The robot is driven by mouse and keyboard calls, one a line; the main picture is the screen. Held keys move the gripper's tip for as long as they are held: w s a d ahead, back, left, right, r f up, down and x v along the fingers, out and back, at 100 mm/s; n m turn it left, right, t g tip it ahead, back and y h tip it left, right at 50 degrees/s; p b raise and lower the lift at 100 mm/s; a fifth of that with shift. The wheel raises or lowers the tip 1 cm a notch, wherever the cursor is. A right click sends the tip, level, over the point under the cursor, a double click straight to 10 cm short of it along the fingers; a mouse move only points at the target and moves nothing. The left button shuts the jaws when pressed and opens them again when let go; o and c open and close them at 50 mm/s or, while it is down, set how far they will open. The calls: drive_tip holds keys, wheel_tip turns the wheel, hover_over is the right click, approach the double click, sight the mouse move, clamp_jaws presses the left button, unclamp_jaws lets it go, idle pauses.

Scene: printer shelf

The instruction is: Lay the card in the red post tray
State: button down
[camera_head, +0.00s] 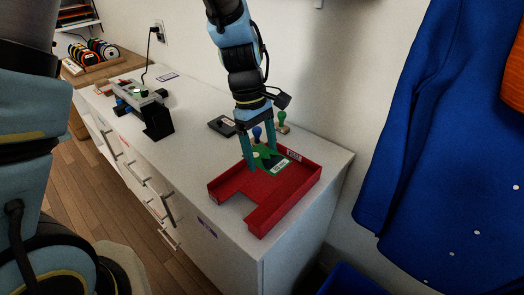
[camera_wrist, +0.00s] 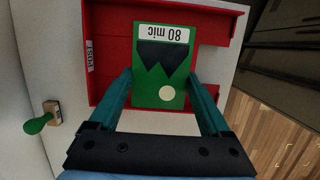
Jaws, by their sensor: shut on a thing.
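The card (camera_head: 267,160) is green with a dark zigzag patch, a pale dot and a white label; the label reads "80 mic" on the card (camera_wrist: 162,78) in the wrist view. The red post tray (camera_head: 236,184) sits at the near end of the white cabinet top, with a notch in its front wall. My gripper (camera_head: 259,152) points down over the tray's back left part. In the wrist view its teal fingers (camera_wrist: 161,82) close on the card's two long edges. The card is within the tray's outline; I cannot tell whether it touches the floor.
A blue-handled stamp (camera_head: 256,133) and a green-handled stamp (camera_head: 282,120) stand behind the tray. A dark flat box (camera_head: 222,126) lies left of them. A grey and black device (camera_head: 150,112) stands further left. A blue coat (camera_head: 430,130) hangs at right.

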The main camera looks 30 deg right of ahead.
sight(262, 180)
drive_tip(key=shift+f+b, duration=1.85)
drive_tip(key=shift+f, duration=1.3)
drive_tip(key=shift+a+f, duration=0.15)
drive_tip(key=shift+f, duration=0.05)
drive_tip(key=shift+c, duration=1.1)
unclamp_jaws()
drive_tip(key=shift+s+f, duration=0.1)
drive_tip(key=shift+o, duration=1.1)
drive_tip(key=shift+a+f, duration=0.1)
drive_tip(key=r+p, duration=0.4)
drive_tip(key=r, duration=0.1)
drive_tip(key=r+p, duration=0.4)
drive_tip(key=shift+d+r, duration=0.2)
drive_tip(key=shift+r, duration=0.15)
